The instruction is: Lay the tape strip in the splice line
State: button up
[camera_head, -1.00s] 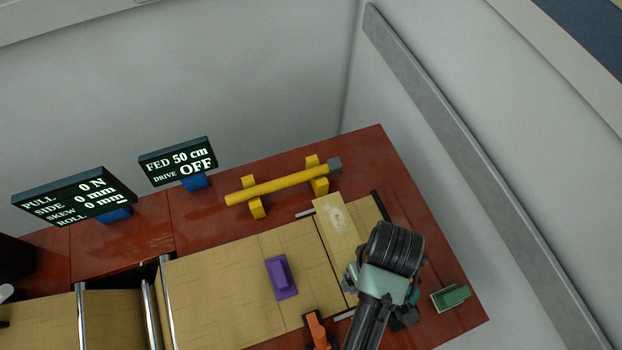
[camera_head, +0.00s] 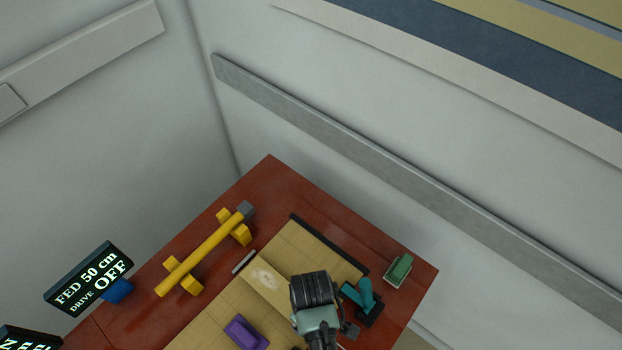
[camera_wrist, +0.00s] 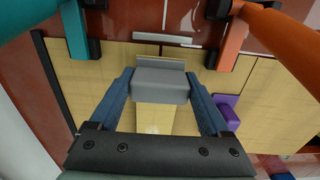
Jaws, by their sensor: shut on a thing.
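The tape strip (camera_head: 262,279) is a pale band with a whitish patch, lying across or just above the tan sheet (camera_head: 310,247). It also shows in the wrist view (camera_wrist: 155,117), running from a grey block (camera_wrist: 160,83). My gripper (camera_wrist: 160,88) has its blue fingers shut on both sides of that block, low over the sheet. In the head view my gripper (camera_head: 318,335) hides the strip's near end. A thin dark seam (camera_wrist: 203,103) runs beside the strip in the wrist view. I cannot tell whether the strip touches the sheet.
A purple block (camera_head: 245,333) lies on the sheet. A yellow bar (camera_head: 200,252) rests on yellow stands at the back. A green block (camera_head: 400,268) sits at the right edge.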

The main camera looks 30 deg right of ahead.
jog(key=shift+f, duration=0.75)
jog(key=shift+f, duration=0.15)
jog(key=o, duration=1.2)
notch_tip(320, 180, up, 12)
jog(key=shift+r, duration=0.2)
